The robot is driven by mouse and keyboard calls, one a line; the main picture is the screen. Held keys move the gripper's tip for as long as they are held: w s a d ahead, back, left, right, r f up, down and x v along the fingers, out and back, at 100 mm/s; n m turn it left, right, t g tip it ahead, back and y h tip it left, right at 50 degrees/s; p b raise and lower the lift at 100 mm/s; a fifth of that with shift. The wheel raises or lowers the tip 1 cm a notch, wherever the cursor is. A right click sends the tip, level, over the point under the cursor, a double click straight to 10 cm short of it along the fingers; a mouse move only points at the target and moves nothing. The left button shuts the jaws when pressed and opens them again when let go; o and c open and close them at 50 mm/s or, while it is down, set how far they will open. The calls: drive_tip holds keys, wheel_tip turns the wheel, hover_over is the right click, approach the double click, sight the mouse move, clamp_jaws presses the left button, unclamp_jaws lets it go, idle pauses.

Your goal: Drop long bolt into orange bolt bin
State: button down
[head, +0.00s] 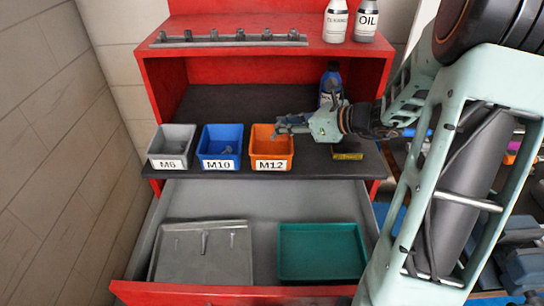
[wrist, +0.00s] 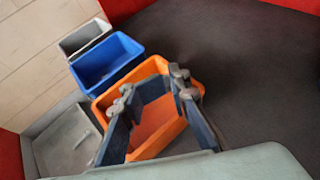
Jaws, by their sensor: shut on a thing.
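The orange bolt bin (head: 271,165), labelled M12, stands at the right end of a row of three bins on the dark shelf. In the wrist view the orange bin (wrist: 140,152) lies directly under my fingers. My gripper (head: 279,128) reaches in from the right above the orange bin, and in the wrist view my gripper (wrist: 152,88) shows its two fingers over the bin opening. My gripper is shut on the long bolt, but the bolt itself is hard to make out between the fingers.
A blue M10 bin (head: 219,163) and a grey bin (head: 171,162) stand left of the orange one. Below, an open drawer holds a grey tray (head: 222,265) with small bolts and a green tray (head: 320,268). A blue bottle (head: 331,80) stands behind my gripper.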

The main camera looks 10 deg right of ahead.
drive_tip(key=shift+f+b, duration=0.3)
drive_tip(key=shift+f, duration=0.45)
drive_tip(key=c, duration=1.6)
unclamp_jaws()
drive_tip(key=v, duration=1.2)
